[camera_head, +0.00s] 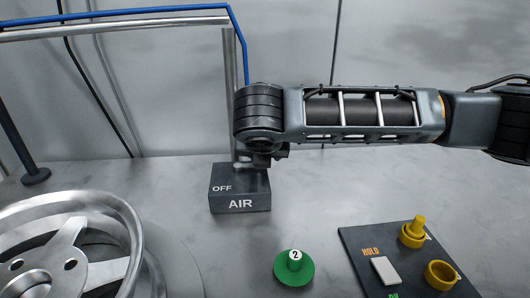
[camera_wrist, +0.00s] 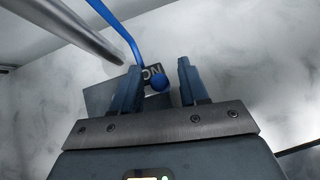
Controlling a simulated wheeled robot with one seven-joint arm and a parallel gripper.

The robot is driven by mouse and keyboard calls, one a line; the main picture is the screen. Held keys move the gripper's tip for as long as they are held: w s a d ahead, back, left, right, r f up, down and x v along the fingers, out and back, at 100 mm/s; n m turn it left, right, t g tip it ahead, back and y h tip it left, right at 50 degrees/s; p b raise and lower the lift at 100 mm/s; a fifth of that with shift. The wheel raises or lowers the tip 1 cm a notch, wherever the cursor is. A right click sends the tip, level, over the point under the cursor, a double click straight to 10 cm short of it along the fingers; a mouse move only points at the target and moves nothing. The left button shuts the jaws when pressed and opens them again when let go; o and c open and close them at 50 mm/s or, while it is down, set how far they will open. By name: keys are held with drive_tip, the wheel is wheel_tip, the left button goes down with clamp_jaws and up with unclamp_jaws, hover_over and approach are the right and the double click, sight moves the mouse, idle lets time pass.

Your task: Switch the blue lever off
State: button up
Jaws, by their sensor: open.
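The grey AIR box (camera_head: 240,203) stands on the bench below my arm, with OFF readable on the left of its top. A round blue knob (camera_wrist: 158,83), apparently the end of the blue lever, lies between my two fingers in the picture. My gripper (camera_wrist: 158,66) is open, with a gap visible on either side of the knob. I cannot tell how deep the knob sits between the fingers. The lever's stem is hidden; in the head view my arm covers the lever.
A blue line (camera_head: 150,9) runs along a metal frame (camera_head: 150,24) and down behind my wrist. A wheel (camera_head: 70,245) lies front left. A green piece marked 2 (camera_head: 294,268) and a dark panel (camera_head: 355,240) with yellow parts stand front right.

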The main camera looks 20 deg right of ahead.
clamp_jaws()
idle(0.4)
